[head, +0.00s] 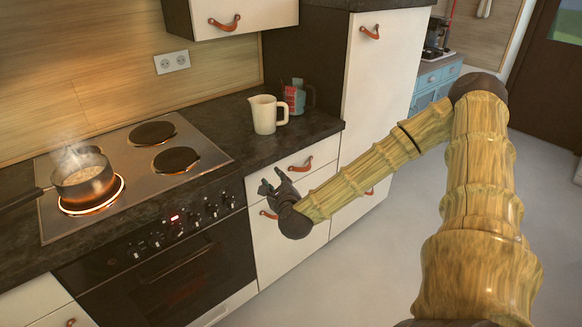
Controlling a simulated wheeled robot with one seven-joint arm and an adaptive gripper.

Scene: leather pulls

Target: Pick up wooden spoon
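I cannot make out a wooden spoon for certain in the head view. Pale utensils (484,8) hang on the far wall at the top right, too small to identify. My gripper (273,180) is dark, with its fingers apart and nothing visible between them. It is in front of the white drawers, near the front edge of the dark counter and below the cream pitcher.
A steaming pot (83,180) sits on a glowing burner of the stove (130,190). A cream pitcher (264,114) and a red-and-blue container (294,98) stand on the counter (225,115). Drawers with leather pulls (300,164) face my arm. The floor (370,250) is clear.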

